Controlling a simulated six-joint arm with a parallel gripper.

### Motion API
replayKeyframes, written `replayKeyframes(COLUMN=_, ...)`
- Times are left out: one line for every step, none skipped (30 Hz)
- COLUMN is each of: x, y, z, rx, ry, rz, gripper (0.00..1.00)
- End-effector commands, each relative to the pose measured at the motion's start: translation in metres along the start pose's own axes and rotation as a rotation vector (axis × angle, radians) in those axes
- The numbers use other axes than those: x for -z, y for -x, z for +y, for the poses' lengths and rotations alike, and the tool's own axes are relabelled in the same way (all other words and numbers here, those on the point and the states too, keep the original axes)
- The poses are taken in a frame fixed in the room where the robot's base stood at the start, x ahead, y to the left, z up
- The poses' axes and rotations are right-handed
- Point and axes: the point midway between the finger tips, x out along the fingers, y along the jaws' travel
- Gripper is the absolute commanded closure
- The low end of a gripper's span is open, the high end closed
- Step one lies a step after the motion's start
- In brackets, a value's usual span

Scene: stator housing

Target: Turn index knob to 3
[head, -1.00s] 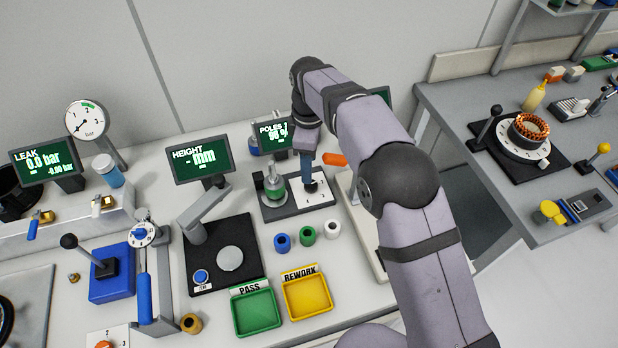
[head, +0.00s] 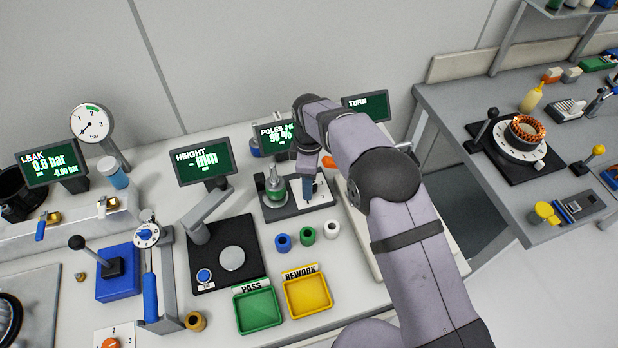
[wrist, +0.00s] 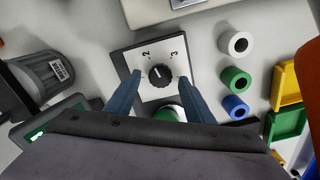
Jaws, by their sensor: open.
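The index knob (wrist: 161,75) is a round black dial with a light pointer mark, on a white plate (wrist: 150,93) in the wrist view. The numbers 2 and 3 are printed to the upper left and upper right of it. The pointer's exact setting is too small to tell. My gripper (wrist: 161,79) is open, its two blue fingers on the left and right of the knob with a visible gap on each side. In the head view my gripper (head: 308,190) is low over the dark base (head: 277,212), and the knob is hidden behind its fingers.
A green-based metal fixture (head: 273,190) stands just left of my gripper. Blue (head: 283,242), green (head: 307,235) and white (head: 331,229) rings lie in front. Green (head: 258,309) and yellow (head: 307,295) trays are nearer. Screens stand behind.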

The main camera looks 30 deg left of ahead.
Motion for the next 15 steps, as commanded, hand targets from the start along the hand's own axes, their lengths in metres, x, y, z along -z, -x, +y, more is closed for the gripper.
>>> replayKeyframes(x=-0.0001, y=-0.0010, z=-0.0001, rx=0.000, ry=0.000, rz=0.000, gripper=0.52)
replayKeyframes(x=0.0000, y=-0.0015, z=-0.0001, rx=0.000, ry=0.000, rz=0.000, gripper=0.52)
replayKeyframes(x=0.0000, y=-0.0019, z=0.0000, rx=0.000, ry=0.000, rz=0.000, gripper=0.52)
replayKeyframes(x=0.0000, y=-0.0021, z=0.0000, rx=0.000, ry=0.000, rz=0.000, gripper=0.52)
replayKeyframes(x=0.0000, y=-0.0021, z=0.0000, rx=0.000, ry=0.000, rz=0.000, gripper=0.52)
replayKeyframes(x=0.0000, y=-0.0021, z=0.0000, rx=0.000, ry=0.000, rz=0.000, gripper=0.52)
replayKeyframes(x=0.0000, y=-0.0021, z=0.0000, rx=0.000, ry=0.000, rz=0.000, gripper=0.52)
replayKeyframes(x=0.0000, y=-0.0021, z=0.0000, rx=0.000, ry=0.000, rz=0.000, gripper=0.52)
replayKeyframes(x=0.0000, y=-0.0021, z=0.0000, rx=0.000, ry=0.000, rz=0.000, gripper=0.56)
replayKeyframes(x=0.0000, y=-0.0021, z=0.0000, rx=0.000, ry=0.000, rz=0.000, gripper=0.64)
replayKeyframes(x=0.0000, y=-0.0020, z=0.0000, rx=0.000, ry=0.000, rz=0.000, gripper=0.71)
replayKeyframes(x=0.0000, y=-0.0020, z=0.0000, rx=0.000, ry=0.000, rz=0.000, gripper=0.80)
replayKeyframes(x=0.0000, y=-0.0020, z=0.0000, rx=0.000, ry=0.000, rz=0.000, gripper=0.87)
replayKeyframes(x=0.0000, y=-0.0019, z=0.0000, rx=0.000, ry=0.000, rz=0.000, gripper=0.93)
replayKeyframes(x=0.0000, y=-0.0019, z=0.0000, rx=0.000, ry=0.000, rz=0.000, gripper=0.93)
